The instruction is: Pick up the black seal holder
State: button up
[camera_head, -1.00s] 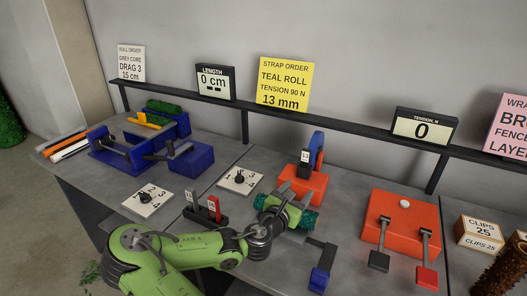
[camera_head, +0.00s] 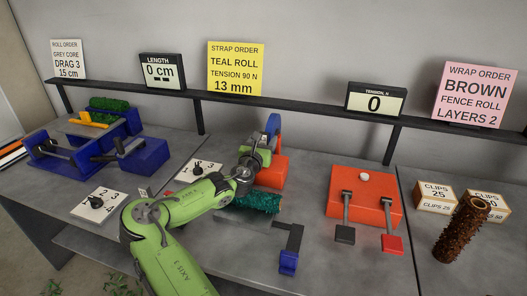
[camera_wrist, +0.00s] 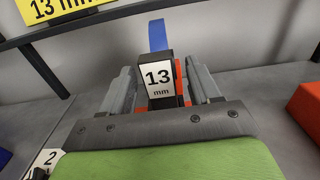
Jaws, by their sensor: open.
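The black seal holder (camera_wrist: 158,80) carries a white label reading 13 mm. In the wrist view it stands upright between the two grey fingers of my gripper (camera_wrist: 162,70). The fingers are open, with a gap visible on each side of it. It is at the red stand (camera_head: 272,172) with the blue wheel (camera_head: 274,130), which rises behind it. In the head view my gripper (camera_head: 262,143) is at this stand and largely hides the holder. The holder's lower end is hidden by the gripper in the wrist view.
The teal roll (camera_head: 258,202) lies just in front of the stand. An orange-red block with levers (camera_head: 362,200) is to the right, and a blue fixture (camera_head: 65,155) to the left. A black shelf (camera_head: 220,103) with signs runs behind. Bare grey table lies between the pieces.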

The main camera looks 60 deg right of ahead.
jog(key=shift+d, duration=0.25)
jog(key=shift+a+r, duration=0.1)
jog(key=shift+c, duration=0.3)
jog(key=c, duration=1)
